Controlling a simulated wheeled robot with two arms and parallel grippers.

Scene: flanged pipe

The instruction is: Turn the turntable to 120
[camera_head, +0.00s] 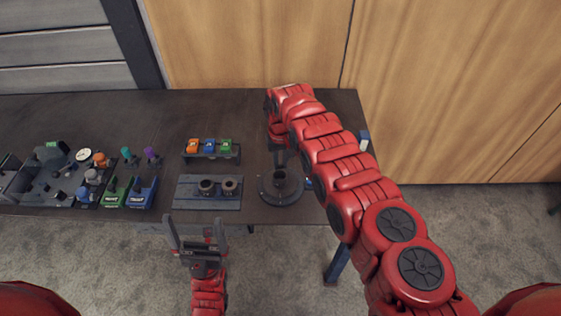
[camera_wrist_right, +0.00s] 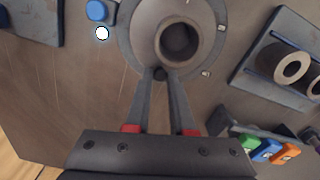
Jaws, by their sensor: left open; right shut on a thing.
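The turntable (camera_head: 281,187) is a dark round disc near the front edge of the table, with a ring-shaped pipe piece standing at its centre. In the right wrist view the turntable (camera_wrist_right: 138,28) is grey, cut off by the top edge, and the open pipe piece (camera_wrist_right: 193,58) shows at its middle. My right gripper (camera_head: 280,158) comes down from behind the disc. In the wrist view its fingertips (camera_wrist_right: 160,76) close on a small dark round peg (camera_wrist_right: 159,73) beside the pipe piece. My left gripper (camera_head: 197,236) is open and empty in front of the table edge.
A board with two dark rings (camera_head: 208,205) lies left of the turntable. Behind it is a rack with orange, blue and green blocks (camera_head: 209,146). Several small tools and parts crowd the table's left. A blue button (camera_wrist_right: 96,10) and a lit white disc (camera_wrist_right: 102,33) sit near the turntable.

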